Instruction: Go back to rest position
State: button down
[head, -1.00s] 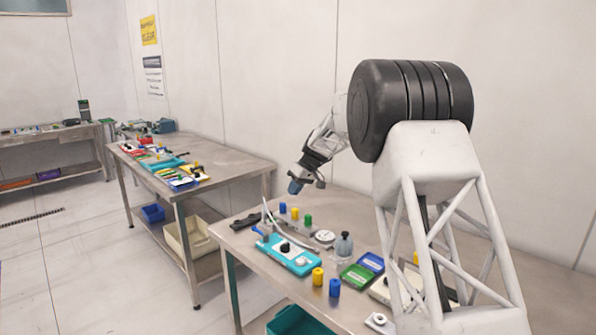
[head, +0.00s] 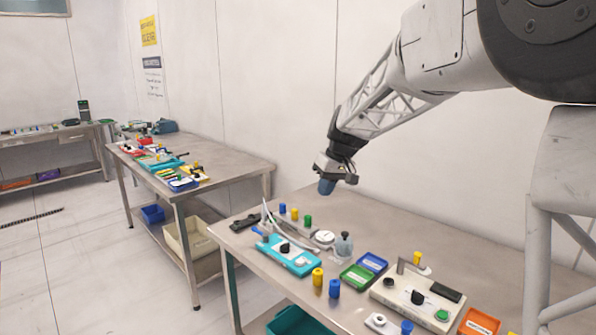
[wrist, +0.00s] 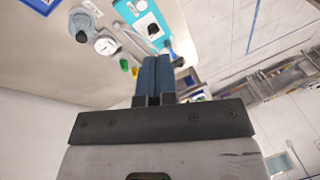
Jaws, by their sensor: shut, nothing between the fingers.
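My gripper (head: 326,187) hangs above the back part of the near steel table (head: 400,232), clear of everything on it. Its blue fingers (wrist: 153,76) are closed together in the wrist view, with nothing held. A teal vacuum device (head: 290,258) with a black knob lies on the table to the lower left of my gripper. It also shows in the wrist view (wrist: 128,10).
Yellow, blue and green pegs (head: 307,220), green and blue trays (head: 357,276), a white box with a black knob (head: 400,300) and an orange tray (head: 480,322) are on the near table. A second table (head: 235,165) stands left. The air around my gripper is free.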

jog(key=s+d+r+m+h, duration=0.1)
jog(key=s+d+m, duration=0.15)
jog(key=s, duration=0.95)
jog(key=s+d+m+h, duration=0.1)
jog(key=s+d, duration=0.3)
jog(key=s, duration=0.8)
jog(key=s+d+f, duration=0.1)
jog(key=s+f, duration=0.1)
jog(key=s, duration=0.5)
jog(key=s+d+f+m+t+h, duration=0.1)
jog(key=s+d+f, duration=0.1)
jog(key=s, duration=0.5)
jog(key=s+d+f+m, duration=0.1)
jog(key=s+f, duration=0.2)
jog(key=s, duration=0.4)
jog(key=shift+d+f+t+h, duration=0.25)
jog(key=shift+f+t+h, duration=0.05)
jog(key=shift+t+h, duration=0.1)
